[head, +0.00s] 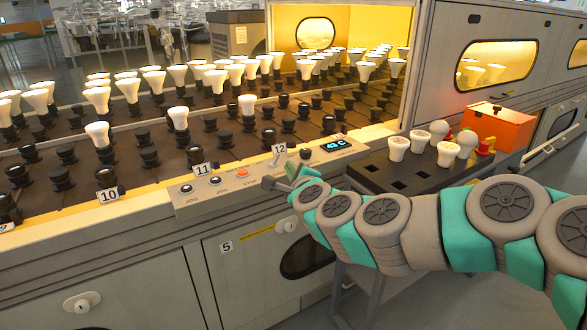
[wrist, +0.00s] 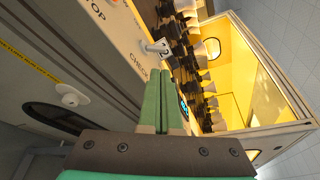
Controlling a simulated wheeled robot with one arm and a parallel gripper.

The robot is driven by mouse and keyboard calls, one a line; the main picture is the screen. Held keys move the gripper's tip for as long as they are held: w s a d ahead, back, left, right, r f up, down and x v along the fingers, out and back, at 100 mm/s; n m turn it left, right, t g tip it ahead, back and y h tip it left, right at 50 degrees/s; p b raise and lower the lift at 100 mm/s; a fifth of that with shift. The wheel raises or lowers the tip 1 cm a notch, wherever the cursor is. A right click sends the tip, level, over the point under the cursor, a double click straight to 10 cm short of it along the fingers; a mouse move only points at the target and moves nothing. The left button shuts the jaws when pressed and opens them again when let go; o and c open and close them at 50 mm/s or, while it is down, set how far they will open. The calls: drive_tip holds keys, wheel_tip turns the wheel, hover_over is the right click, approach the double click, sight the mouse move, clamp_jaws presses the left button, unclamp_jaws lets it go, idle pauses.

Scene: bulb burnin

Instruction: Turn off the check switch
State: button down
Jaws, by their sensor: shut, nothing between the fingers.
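The check switch (wrist: 153,47) is a small pale metal lever beside the printed word CHECK in the wrist view. In the head view it is a small lever (head: 276,160) on the panel, just below the tag 12. My gripper (wrist: 164,72) has its two green fingers together with nothing between them. The fingertips are close to the panel, near the CHECK lettering, and appear apart from the lever. In the head view my gripper (head: 292,168) is at the panel's right part, right of and slightly below the lever. Contact with the panel cannot be told.
The panel (head: 222,196) also carries black buttons and a red STOP button (head: 242,172). A display reading 42 C (head: 335,145) is to the right. Racks of bulbs stand behind. A black tray (head: 375,177) with bulbs and an orange box (head: 499,127) are at the right.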

sight(285, 161)
drive_tip(key=shift+p+x, duration=0.3)
drive_tip(key=shift+x, duration=2.65)
drive_tip(key=shift+w, duration=0.1)
